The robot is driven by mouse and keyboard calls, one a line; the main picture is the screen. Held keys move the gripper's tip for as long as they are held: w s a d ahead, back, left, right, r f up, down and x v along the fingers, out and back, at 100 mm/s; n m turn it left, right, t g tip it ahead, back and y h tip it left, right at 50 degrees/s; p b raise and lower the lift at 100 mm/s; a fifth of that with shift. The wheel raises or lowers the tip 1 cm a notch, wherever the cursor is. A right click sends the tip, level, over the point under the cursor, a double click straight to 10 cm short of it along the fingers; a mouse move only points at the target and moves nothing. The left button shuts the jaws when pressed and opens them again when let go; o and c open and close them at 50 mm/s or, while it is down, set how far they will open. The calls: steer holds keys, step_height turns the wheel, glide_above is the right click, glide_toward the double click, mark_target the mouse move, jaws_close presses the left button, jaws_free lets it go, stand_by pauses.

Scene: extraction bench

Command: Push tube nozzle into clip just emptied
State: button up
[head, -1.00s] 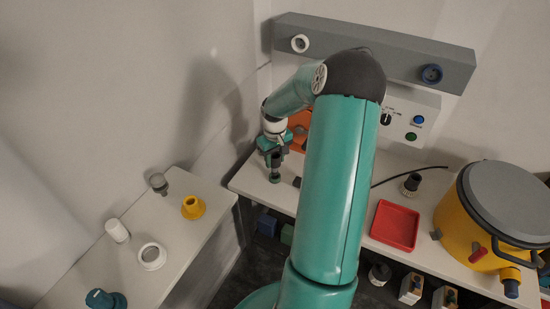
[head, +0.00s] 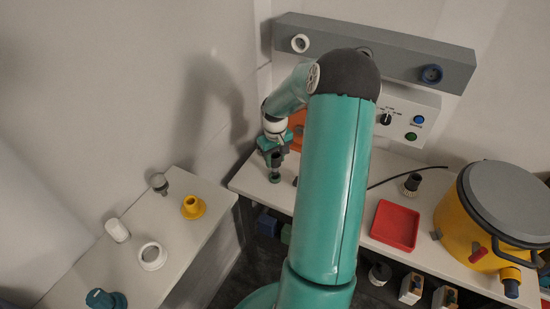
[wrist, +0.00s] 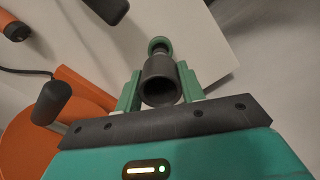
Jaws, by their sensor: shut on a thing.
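The tube nozzle (wrist: 160,82), a dark grey hollow cylinder with a green round end, sits between the two green fingers of my gripper (wrist: 161,90). In the head view my gripper (head: 274,155) is at the left end of the back bench, shut on the nozzle, whose green end (head: 275,178) points down just above or at the bench top. I cannot tell which holder is the emptied clip.
On the bench stand a red tray (head: 395,226), a dark nozzle-like part (head: 411,183) and a yellow pot (head: 465,225) with a grey lid. Orange parts (wrist: 65,105) lie near my gripper. A side shelf at left holds a yellow cone (head: 193,207) and other small parts.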

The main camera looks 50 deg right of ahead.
steer(key=shift+f, duration=1.3)
steer(key=o, duration=1.2)
steer(key=shift+c, duration=0.2)
step_height(320, 180, up, 14)
steer(key=shift+f, duration=0.1)
